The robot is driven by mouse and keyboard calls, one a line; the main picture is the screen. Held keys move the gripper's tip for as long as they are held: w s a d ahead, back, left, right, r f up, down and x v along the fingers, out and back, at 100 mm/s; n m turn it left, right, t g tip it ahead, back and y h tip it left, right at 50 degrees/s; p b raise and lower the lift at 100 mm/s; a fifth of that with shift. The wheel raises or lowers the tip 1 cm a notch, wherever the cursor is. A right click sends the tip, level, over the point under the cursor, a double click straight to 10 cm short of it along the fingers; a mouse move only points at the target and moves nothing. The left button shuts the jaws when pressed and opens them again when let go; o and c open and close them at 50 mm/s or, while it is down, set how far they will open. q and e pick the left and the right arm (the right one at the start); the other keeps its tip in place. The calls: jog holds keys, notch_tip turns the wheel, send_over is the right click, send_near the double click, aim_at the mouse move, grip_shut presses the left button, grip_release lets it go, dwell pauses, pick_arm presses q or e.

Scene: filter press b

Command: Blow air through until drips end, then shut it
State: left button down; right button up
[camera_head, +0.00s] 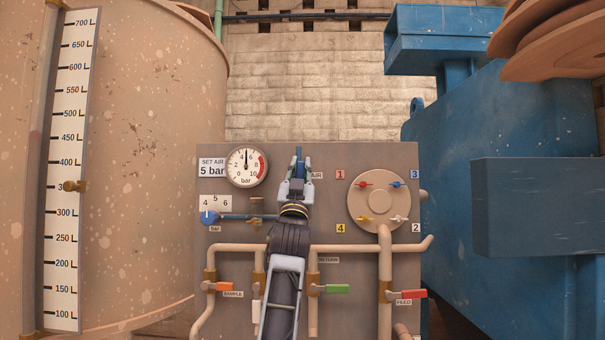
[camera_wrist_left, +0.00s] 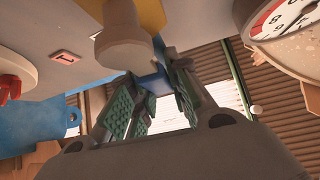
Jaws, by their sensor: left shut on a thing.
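My left gripper (camera_head: 297,173) is at the AIR valve in the upper middle of the grey panel, shut on its blue handle (camera_head: 298,154). The handle points up. In the left wrist view the green-padded fingers (camera_wrist_left: 150,103) are around the blue handle (camera_wrist_left: 156,82), under the yellow valve body (camera_wrist_left: 150,14). The gripper hides most of the valve. The pressure gauge (camera_head: 246,166) has its needle straight up, near 5 bar, beside a "SET AIR 5 bar" label (camera_head: 212,167). No drips can be made out. My right gripper is not in view.
A blue regulator knob (camera_head: 209,217) sits at the panel's left. Orange SAMPLE (camera_head: 224,287), green RETURN (camera_head: 337,289) and red FEED (camera_head: 413,294) handles lie sideways below. A round plate (camera_head: 379,201) carries small coloured taps. A scaled tank (camera_head: 150,150) and blue machine (camera_head: 500,110) flank the panel.

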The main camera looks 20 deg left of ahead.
pick_arm(q)
jog(key=shift+r+y, duration=0.1)
jog(key=shift+y, duration=0.2)
jog(key=c, duration=1.3)
grip_release()
jog(key=shift+v, duration=6.1)
